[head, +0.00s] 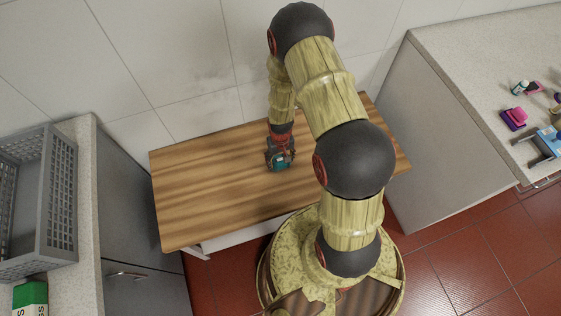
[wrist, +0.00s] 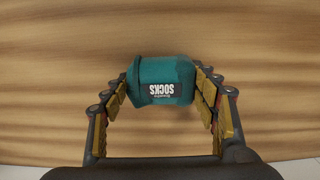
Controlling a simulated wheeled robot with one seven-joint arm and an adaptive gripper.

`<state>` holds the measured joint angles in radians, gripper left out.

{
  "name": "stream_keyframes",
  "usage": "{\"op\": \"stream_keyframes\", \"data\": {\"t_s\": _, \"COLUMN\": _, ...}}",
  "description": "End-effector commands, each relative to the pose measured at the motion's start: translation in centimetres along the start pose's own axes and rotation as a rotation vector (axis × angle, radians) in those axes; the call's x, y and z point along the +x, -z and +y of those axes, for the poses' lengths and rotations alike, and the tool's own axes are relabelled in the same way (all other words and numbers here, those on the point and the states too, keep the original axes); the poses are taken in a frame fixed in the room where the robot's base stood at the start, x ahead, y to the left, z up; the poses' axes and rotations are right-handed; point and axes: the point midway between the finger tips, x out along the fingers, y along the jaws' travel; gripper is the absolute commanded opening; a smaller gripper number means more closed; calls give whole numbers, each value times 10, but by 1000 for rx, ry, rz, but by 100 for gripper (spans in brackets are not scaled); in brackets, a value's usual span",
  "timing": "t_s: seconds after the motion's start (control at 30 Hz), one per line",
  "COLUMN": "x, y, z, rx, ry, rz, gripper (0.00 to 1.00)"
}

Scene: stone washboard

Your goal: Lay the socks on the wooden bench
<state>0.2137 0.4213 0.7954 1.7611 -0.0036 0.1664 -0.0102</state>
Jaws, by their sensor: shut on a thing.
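The socks (wrist: 161,76) are a rolled teal bundle with a black label reading "SOCKS", upside down in the wrist view. My gripper (wrist: 162,84) is shut on them, with one finger against each side. In the head view the socks (head: 279,161) show as a small teal patch below my gripper (head: 280,158), over the middle of the wooden bench (head: 200,190). The bench top has brown striped grain and also fills the background of the wrist view (wrist: 50,60). I cannot tell whether the socks touch the bench or hang just above it.
A grey counter (head: 450,70) at the right holds a pink sponge-like block (head: 514,118) and other small items. A grey plastic basket (head: 40,205) stands on the left counter, with a green-and-white package (head: 30,296) near it. The bench's left half is clear. A tiled wall stands behind.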

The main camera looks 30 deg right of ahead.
Motion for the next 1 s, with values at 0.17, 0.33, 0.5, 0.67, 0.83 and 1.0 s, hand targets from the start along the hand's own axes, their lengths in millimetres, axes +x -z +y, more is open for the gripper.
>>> {"op": "stream_keyframes", "data": {"t_s": 0.17, "x": 1, "y": 2, "z": 0, "rx": 0, "ry": 0, "rz": 3, "gripper": 32}}
{"op": "stream_keyframes", "data": {"t_s": 0.33, "x": 3, "y": 1, "z": 0, "rx": 0, "ry": 0, "rz": 3, "gripper": 32}}
{"op": "stream_keyframes", "data": {"t_s": 0.5, "x": 4, "y": 1, "z": 0, "rx": 0, "ry": 0, "rz": 3, "gripper": 66}}
{"op": "stream_keyframes", "data": {"t_s": 0.67, "x": 4, "y": 1, "z": 0, "rx": 0, "ry": 0, "rz": 3, "gripper": 75}}
{"op": "stream_keyframes", "data": {"t_s": 0.83, "x": 4, "y": 1, "z": 0, "rx": 0, "ry": 0, "rz": 3, "gripper": 78}}
{"op": "stream_keyframes", "data": {"t_s": 1.0, "x": 3, "y": 1, "z": 0, "rx": 0, "ry": 0, "rz": 3, "gripper": 78}}
